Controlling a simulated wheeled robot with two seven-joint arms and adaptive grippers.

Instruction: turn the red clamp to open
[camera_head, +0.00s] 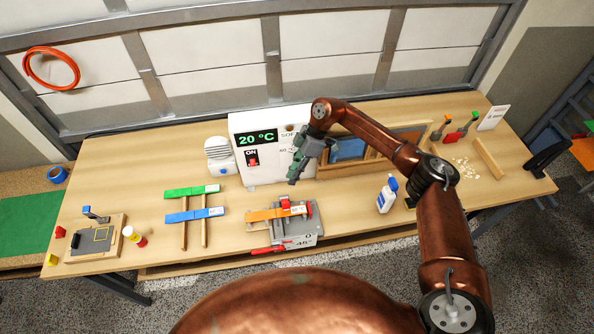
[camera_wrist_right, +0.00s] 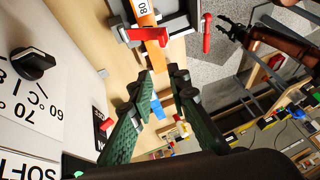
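The red clamp (camera_head: 286,205) sits over an orange strip (camera_head: 262,214) on a grey fixture (camera_head: 300,229) near the table's front edge. In the right wrist view the clamp (camera_wrist_right: 143,34) lies across the strip (camera_wrist_right: 146,15), beyond my fingertips. A separate red handle (camera_head: 268,249) sticks out low at the fixture's front, also visible in the wrist view (camera_wrist_right: 207,34). My right gripper (camera_head: 292,181) is above and behind the clamp, apart from it. Its green fingers (camera_wrist_right: 156,85) are spread with nothing between them. A dark gripper (camera_wrist_right: 231,28), apparently my left, shows at the wrist view's upper right; its opening is unclear.
A white control box (camera_head: 262,160) reading 20 °C stands behind the fixture. Green (camera_head: 191,191) and blue (camera_head: 193,215) strips on wooden bars lie left. A white glue bottle (camera_head: 385,199) stands right. Bare tabletop lies between fixture and bottle.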

